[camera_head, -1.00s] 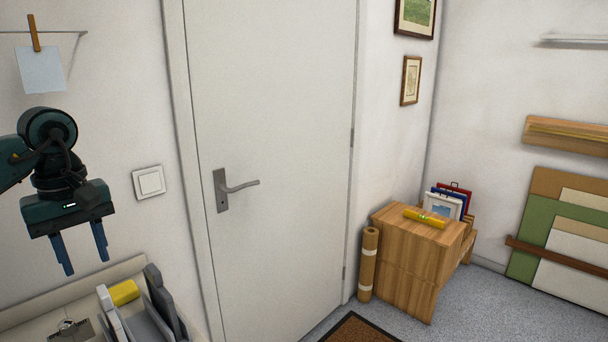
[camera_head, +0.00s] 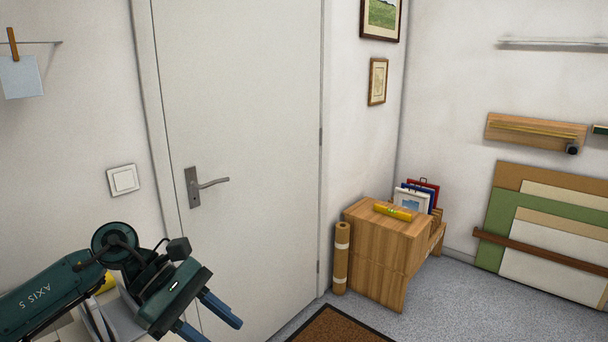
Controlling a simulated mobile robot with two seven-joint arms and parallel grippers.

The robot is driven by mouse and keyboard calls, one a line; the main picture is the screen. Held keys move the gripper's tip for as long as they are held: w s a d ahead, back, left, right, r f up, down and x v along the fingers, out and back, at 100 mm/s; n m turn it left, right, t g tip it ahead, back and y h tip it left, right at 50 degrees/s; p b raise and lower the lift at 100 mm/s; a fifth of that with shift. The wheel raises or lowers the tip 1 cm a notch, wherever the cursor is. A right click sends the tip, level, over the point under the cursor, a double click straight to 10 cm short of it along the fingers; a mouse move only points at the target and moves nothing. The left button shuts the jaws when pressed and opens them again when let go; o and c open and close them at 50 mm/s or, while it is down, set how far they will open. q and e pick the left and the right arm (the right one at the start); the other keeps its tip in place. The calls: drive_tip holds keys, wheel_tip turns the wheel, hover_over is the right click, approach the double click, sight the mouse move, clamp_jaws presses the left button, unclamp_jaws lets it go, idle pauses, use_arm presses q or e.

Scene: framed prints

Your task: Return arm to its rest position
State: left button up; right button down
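My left arm comes in at the lower left, and its gripper (camera_head: 208,322) points down and to the right in front of the door's lower part. Its two blue fingers are spread apart with nothing seen between them; the lower finger is partly cut by the picture's bottom edge. The arm covers much of the work surface behind it. My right gripper does not show.
A closed white door (camera_head: 240,120) with a grey handle (camera_head: 203,186) stands behind the arm. A light switch (camera_head: 123,180) is left of it. A wooden cabinet (camera_head: 378,258), a brown roll (camera_head: 341,258) and a doormat (camera_head: 340,326) are at the right. Boards (camera_head: 545,235) lean against the right wall.

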use_arm(q)
drive_tip(key=s+d+r+n+t+h, duration=0.2)
drive_tip(key=d+n+t+h, duration=0.4)
drive_tip(key=d+n+h, duration=0.75)
drive_tip(key=a+f+n+t+y+p, duration=0.1)
drive_tip(key=a+f+n+t+y, duration=0.5)
drive_tip(key=n, duration=0.9)
drive_tip(key=a+f+n+t+y+p, duration=0.1)
drive_tip(key=a+f+n+t+y, duration=0.2)
drive_tip(key=f+n+t+y, duration=0.8)
drive_tip(key=s+a+f+n+g+y, duration=0.3)
drive_tip(key=s+f+n+g, duration=0.7)
drive_tip(key=n, duration=0.6)
drive_tip(key=shift+s+a, duration=0.65)
drive_tip(key=shift+a, duration=0.2)
